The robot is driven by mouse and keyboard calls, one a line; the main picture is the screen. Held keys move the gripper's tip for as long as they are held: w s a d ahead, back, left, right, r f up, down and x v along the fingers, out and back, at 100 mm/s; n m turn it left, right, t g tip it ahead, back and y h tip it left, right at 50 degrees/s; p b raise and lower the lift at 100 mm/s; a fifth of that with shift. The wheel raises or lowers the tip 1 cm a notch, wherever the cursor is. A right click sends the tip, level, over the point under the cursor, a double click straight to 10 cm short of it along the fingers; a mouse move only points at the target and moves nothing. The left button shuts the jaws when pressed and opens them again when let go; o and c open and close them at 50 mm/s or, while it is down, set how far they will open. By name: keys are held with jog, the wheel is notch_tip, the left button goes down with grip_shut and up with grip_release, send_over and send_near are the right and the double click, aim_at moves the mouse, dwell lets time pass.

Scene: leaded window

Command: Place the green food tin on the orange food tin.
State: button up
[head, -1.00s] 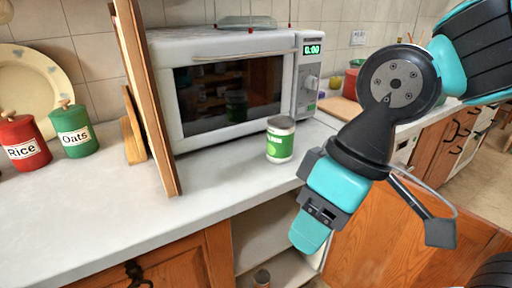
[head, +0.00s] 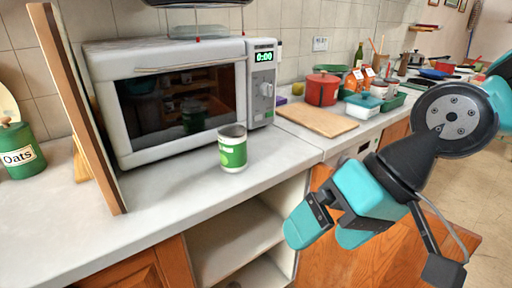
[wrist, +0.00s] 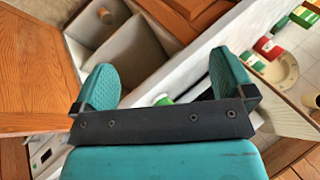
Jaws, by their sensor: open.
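The green food tin (head: 232,150), green and white with a grey top, stands upright on the counter in front of the microwave. In the wrist view a green and white piece of it (wrist: 163,101) shows behind the gripper's crossbar. My gripper (head: 325,230) is open and empty, right of and below the tin, in front of the open cupboard; its two teal fingers stand wide apart in the wrist view (wrist: 165,80). A small round tin (wrist: 105,15) sits inside the cupboard in the wrist view; I cannot tell whether it is the orange food tin.
The white microwave (head: 185,95) stands behind the tin, and a wooden board (head: 75,110) stands upright to the left. The open cupboard (head: 240,240) has a shelf below the counter. A chopping board (head: 317,119) and red pot (head: 322,88) are at right. Counter around the tin is clear.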

jog(key=w+a+f+m+t+y+b, duration=0.1)
jog(key=w+a+m+t+y, duration=0.1)
jog(key=w+a+m+y, duration=0.45)
jog(key=m+t+b, duration=0.2)
jog(key=m+t, duration=0.8)
jog(key=m, duration=1.3)
send_near(232, 130)
jog(key=shift+m, duration=0.45)
jog(key=p+x, duration=0.9)
jog(key=p, duration=1)
jog(key=shift+w+a, duration=0.2)
jog(key=shift+w+a+f+h, duration=0.1)
jog(key=shift+w+a+h, duration=0.1)
jog(key=shift+w+h, duration=0.05)
jog(key=shift+c, duration=0.5)
jog(key=c, duration=1.6)
